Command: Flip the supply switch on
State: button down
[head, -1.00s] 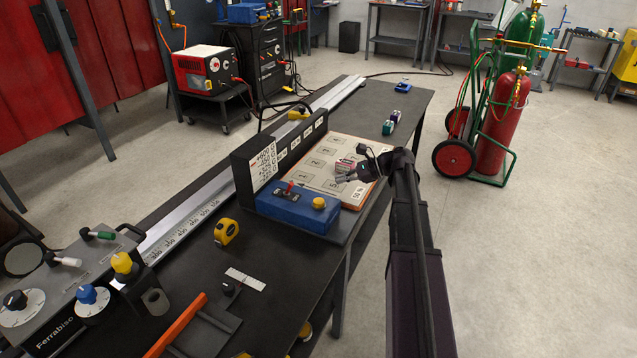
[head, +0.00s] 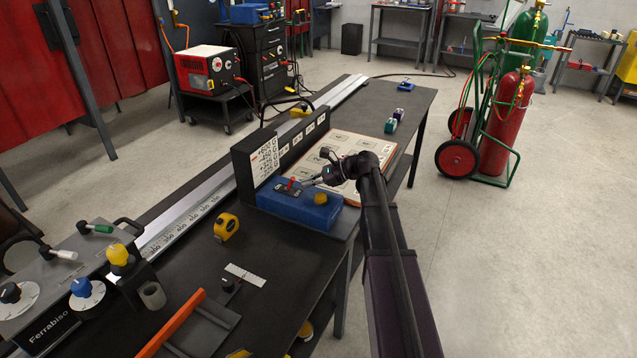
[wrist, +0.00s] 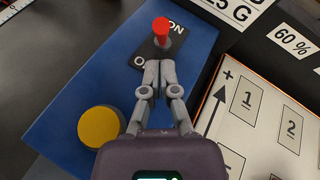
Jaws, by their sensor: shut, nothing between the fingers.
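The supply switch is a small red-tipped lever (wrist: 162,28) on a black plate marked ON at its far end, with the other marking partly covered by my fingers. It stands on a blue box (wrist: 60,125). In the head view the red lever (head: 291,183) shows on the blue box (head: 275,207). My gripper (wrist: 159,66) is shut and empty, its fingertips over the near end of the plate, just short of the lever. I cannot tell whether they touch. In the head view my gripper (head: 308,183) is right of the lever. Which way the lever leans is unclear.
A yellow knob (wrist: 101,127) sits on the same blue box, left of my fingers. A white numbered board (head: 345,142) lies behind the box, and a black upright panel (head: 241,168) stands along its left. A yellow tape measure (head: 226,227) lies on the bench.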

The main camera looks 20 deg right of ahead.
jog(key=shift+w+a+r, duration=0.1)
jog(key=shift+a+r, duration=0.1)
jog(key=shift+a, duration=0.25)
jog(key=shift+w+a+r, duration=0.1)
jog(key=shift+a+r, duration=0.05)
jog(key=shift+a, duration=0.3)
